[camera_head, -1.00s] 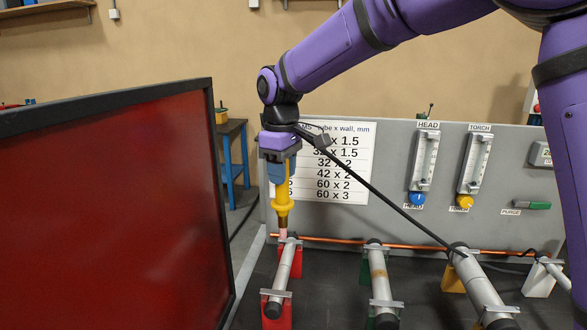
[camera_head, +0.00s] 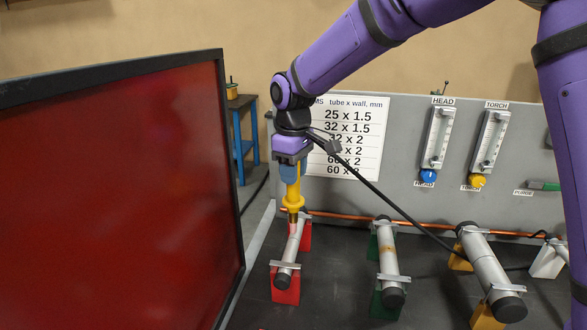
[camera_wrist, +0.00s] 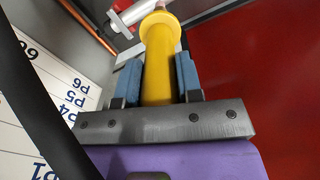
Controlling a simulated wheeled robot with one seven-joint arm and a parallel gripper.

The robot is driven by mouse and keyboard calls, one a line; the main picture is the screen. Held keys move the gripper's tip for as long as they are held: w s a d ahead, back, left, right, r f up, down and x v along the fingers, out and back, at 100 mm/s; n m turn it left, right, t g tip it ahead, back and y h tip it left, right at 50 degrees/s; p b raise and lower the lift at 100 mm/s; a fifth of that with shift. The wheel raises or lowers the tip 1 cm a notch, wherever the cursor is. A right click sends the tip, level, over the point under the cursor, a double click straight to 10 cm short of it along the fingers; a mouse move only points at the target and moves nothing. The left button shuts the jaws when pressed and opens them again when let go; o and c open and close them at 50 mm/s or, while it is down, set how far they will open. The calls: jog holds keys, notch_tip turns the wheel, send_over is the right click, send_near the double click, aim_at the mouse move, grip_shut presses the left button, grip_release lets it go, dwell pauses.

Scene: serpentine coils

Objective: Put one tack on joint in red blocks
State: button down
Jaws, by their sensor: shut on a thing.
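My gripper (camera_head: 291,170) is shut on a yellow torch (camera_head: 293,196) with a wide collar, pointing down. In the wrist view the torch (camera_wrist: 158,60) sits between the blue fingers (camera_wrist: 157,80). A grey tube (camera_head: 288,256) lies across the red blocks (camera_head: 286,291), held by metal clamps. The joint itself is not clear, partly hidden by the torch.
A dark red screen (camera_head: 120,200) stands close on the left. Tubes on green blocks (camera_head: 388,304) and yellow blocks (camera_head: 485,318) lie to the right. A copper pipe (camera_head: 350,219) runs behind. A black cable hangs from my wrist across the bench. A grey panel (camera_head: 410,130) with gauges stands behind.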

jog(key=shift+f, duration=1)
dwell(1.6)
jog(key=shift+s+d+f, duration=0.1)
jog(key=shift+s+f, duration=0.05)
jog(key=shift+f, duration=0.2)
dwell(2.1)
dwell(0.8)
jog(key=shift+r, duration=3.75)
